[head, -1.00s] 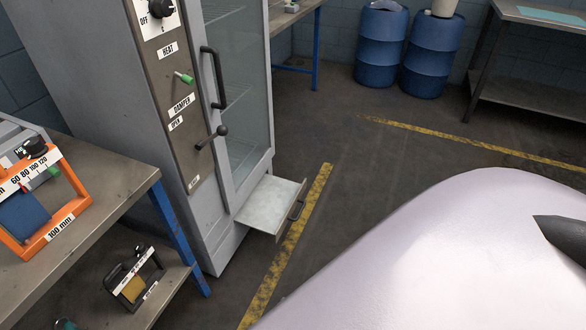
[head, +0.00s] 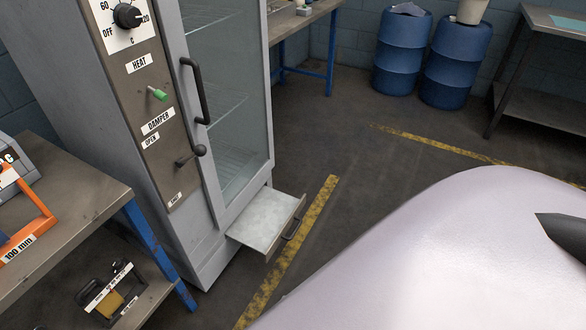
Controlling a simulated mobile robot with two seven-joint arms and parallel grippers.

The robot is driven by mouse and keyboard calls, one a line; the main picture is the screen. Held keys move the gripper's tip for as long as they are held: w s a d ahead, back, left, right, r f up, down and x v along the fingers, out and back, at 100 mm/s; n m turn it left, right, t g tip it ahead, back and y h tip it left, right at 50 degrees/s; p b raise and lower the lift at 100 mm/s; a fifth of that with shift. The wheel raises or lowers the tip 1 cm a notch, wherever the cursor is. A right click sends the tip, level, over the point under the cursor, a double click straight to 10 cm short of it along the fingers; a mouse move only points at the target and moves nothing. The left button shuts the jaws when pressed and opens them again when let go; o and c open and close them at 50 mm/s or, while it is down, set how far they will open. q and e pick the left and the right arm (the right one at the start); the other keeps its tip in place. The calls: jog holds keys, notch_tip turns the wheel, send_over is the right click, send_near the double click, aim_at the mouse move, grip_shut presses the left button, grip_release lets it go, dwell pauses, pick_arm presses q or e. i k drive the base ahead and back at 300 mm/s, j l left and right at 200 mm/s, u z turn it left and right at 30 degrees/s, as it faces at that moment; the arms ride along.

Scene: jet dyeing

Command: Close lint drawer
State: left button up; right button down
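The lint drawer (head: 265,222) sticks out, open, from the bottom of the grey drying cabinet (head: 203,245). It is a shallow light-grey tray with a dark bar handle (head: 293,228) on its front. I see nothing lying in it. The cabinet's glass door (head: 236,110) looks shut. Neither of my grippers shows in the head view, so I cannot see how they stand.
A workbench (head: 95,200) with an orange-framed device (head: 45,215) stands at the left, close to the cabinet. Blue drums (head: 400,55) and a metal table (head: 548,90) stand at the back. The floor before the drawer is clear, with a yellow line (head: 300,240).

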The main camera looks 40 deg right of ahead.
aim_at(262, 223)
jog(key=i+l, duration=0.1)
jog(key=l, duration=1.4)
jog(key=i+l, duration=0.1)
jog(key=i, duration=0.4)
jog(key=u, duration=0.05)
